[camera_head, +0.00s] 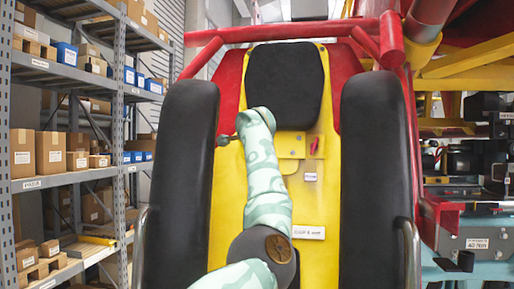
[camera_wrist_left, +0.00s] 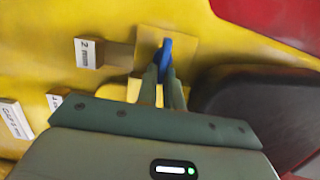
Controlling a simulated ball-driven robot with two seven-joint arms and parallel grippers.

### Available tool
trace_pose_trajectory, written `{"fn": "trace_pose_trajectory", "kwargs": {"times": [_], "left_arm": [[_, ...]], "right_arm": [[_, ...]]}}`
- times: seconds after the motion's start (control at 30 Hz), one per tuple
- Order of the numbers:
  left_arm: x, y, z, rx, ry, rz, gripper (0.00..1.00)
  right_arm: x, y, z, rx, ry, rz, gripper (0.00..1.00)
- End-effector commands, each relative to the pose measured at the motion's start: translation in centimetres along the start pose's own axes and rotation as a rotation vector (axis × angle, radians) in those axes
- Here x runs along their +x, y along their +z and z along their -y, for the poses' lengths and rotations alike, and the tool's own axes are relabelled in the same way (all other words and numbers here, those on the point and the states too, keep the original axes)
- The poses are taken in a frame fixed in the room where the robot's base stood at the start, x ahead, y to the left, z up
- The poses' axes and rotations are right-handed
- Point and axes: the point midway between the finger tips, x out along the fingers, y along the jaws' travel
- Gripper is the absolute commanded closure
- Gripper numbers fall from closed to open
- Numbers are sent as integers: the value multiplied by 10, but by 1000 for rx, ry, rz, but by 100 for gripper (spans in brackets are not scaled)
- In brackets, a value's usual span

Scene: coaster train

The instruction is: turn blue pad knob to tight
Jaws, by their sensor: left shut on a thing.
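The blue pad knob (camera_wrist_left: 167,54) stands on a yellow square plate in the left wrist view. My left gripper (camera_wrist_left: 164,78) is shut on it, with both fingertips against its sides. In the head view my arm reaches up the middle of the yellow seat back (camera_head: 320,205). A small dark part of my left gripper (camera_head: 224,140) shows at the left of the arm there. The blue knob is hidden in that view. A white label (camera_wrist_left: 88,53) reading "2 mm" is left of the knob. The tight mark cannot be made out. My right gripper is not in view.
A red knob (camera_head: 314,146) sits on the seat back right of my arm. A black headrest (camera_head: 285,84) is above, and black side pads (camera_head: 180,190) flank the seat. Shelves with boxes (camera_head: 50,154) stand at left. Red and yellow framework (camera_head: 462,62) fills the right.

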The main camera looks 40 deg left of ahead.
Motion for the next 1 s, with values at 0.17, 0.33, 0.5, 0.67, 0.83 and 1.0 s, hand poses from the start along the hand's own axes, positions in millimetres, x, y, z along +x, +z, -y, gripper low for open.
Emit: {"fn": "trace_pose_trajectory", "kwargs": {"times": [0.17,0.33,0.5,0.67,0.83,1.0], "left_arm": [[1,-2,-3,4,6,-3,100],[1,-2,-3,3,7,-3,81],[1,-2,-2,2,5,-2,70],[1,-1,-1,-3,4,-1,70],[0,0,5,-109,22,0,70],[-1,2,16,-410,69,1,70]], "right_arm": [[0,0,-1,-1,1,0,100],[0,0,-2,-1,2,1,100],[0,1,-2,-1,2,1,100],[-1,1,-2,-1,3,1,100],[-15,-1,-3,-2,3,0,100],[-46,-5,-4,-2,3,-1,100]]}}
